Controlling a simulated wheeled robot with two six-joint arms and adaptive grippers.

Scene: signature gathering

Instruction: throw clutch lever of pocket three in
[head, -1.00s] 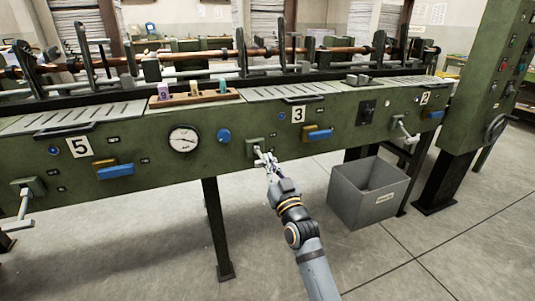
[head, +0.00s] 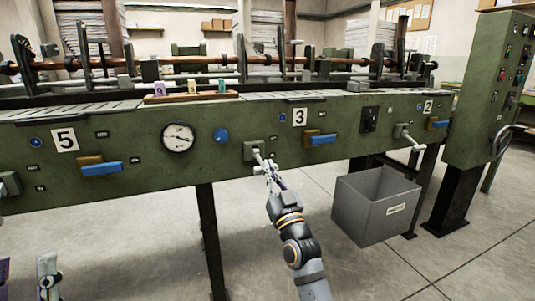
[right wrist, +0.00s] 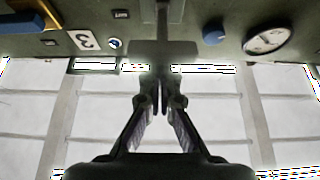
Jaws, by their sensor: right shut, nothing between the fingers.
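The green machine front carries a white plate with the number 3 (head: 300,117). Left of and below it, a grey lever (head: 257,155) juts out from a green block. I take it as pocket three's clutch lever. My right gripper (head: 268,166) is shut and empty, its fingertips at the lever's outer end; whether they touch cannot be told. In the right wrist view the fingertips (right wrist: 161,103) are together below the lever's block (right wrist: 162,50). My left gripper (head: 25,275) shows partly at the lower left, fingers apart, away from the machine.
An orange-and-blue handle (head: 320,139) sits right of the lever. A dial (head: 178,137) and blue knob (head: 221,135) sit to its left. A grey bin (head: 372,208) stands on the floor at right. The floor below the lever is open.

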